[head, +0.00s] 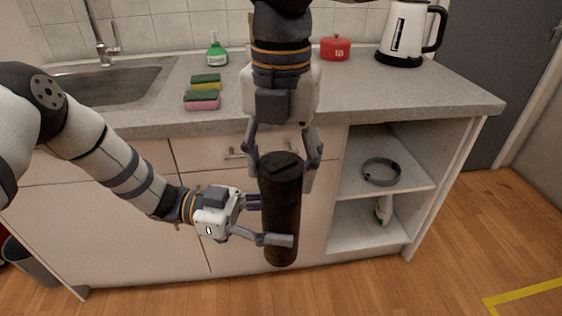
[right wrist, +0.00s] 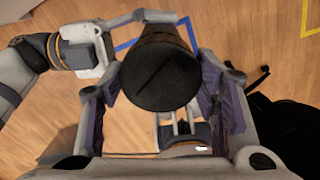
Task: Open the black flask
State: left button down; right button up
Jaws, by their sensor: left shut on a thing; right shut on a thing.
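The black flask (head: 281,215) is upright in the air in front of the cabinet in the head view. Its dark round lid (right wrist: 160,72) faces the camera in the right wrist view, with a line across its top. My left gripper (head: 268,222) comes from the left and is shut around the flask's body, below its middle. My right gripper (head: 284,168) comes from above and is shut on the top of the flask, one finger on each side of the lid. The lid sits on the flask; I cannot tell whether it has turned.
The counter (head: 350,100) behind carries a sink (head: 110,95), two sponges (head: 203,92), a green bottle (head: 215,55), a red pot (head: 335,47) and a kettle (head: 407,35). Open shelves (head: 370,225) stand at the right. The floor in front is clear.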

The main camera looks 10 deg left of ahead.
jog(key=shift+r, duration=0.25)
jog(key=shift+r, duration=0.9)
